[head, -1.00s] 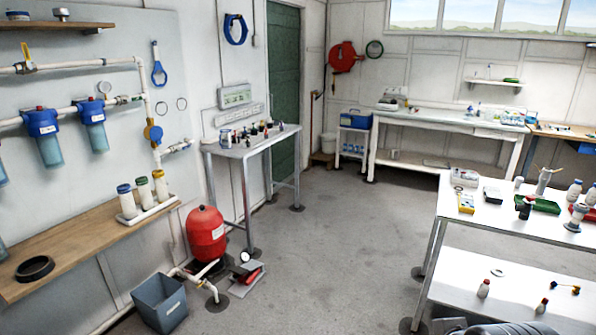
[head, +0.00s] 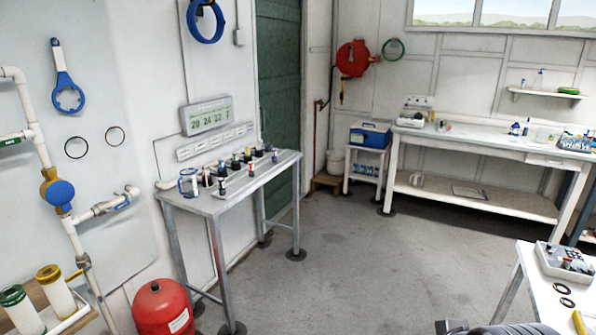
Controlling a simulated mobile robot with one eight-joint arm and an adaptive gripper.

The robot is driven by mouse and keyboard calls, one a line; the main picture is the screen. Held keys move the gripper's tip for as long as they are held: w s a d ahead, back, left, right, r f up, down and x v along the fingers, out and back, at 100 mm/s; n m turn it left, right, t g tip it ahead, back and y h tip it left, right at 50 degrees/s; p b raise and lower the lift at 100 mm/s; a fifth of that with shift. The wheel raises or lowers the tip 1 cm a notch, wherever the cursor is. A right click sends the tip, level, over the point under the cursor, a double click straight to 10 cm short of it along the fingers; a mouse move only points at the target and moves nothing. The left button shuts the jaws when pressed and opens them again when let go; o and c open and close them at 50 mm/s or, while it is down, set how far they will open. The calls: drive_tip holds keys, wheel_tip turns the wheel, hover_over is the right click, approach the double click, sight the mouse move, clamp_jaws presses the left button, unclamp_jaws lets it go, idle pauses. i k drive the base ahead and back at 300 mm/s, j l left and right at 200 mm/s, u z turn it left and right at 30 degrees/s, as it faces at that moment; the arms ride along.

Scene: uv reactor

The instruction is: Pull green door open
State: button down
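The green door (head: 279,95) stands in the left wall, near the back corner of the room. It looks shut. A grey metal table in front of it hides part of its lower half. My gripper is not in view. A dark grey rounded shape at the bottom edge, right of the middle, may be part of my own body.
The grey metal table (head: 225,195) with small bottles stands before the door. A red tank (head: 163,308) is at lower left. A white bench (head: 470,142) lines the back wall, and a white table (head: 540,305) is at right. The middle floor (head: 340,250) is clear.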

sight(278, 22)
drive_tip(key=i, duration=2.45)
drive_tip(key=i+u, duration=0.15)
drive_tip(key=i, duration=0.35)
drive_tip(key=i+u, duration=0.1)
drive_tip(key=i, duration=0.4)
drive_tip(key=i+u, duration=0.15)
drive_tip(key=i, duration=0.4)
drive_tip(key=i+l+u, duration=0.15)
drive_tip(key=i, duration=0.35)
drive_tip(key=i+l+u, duration=0.1)
drive_tip(key=i, duration=0.35)
drive_tip(key=i+l+u, duration=0.2)
drive_tip(key=i+u, duration=0.15)
drive_tip(key=i, duration=0.25)
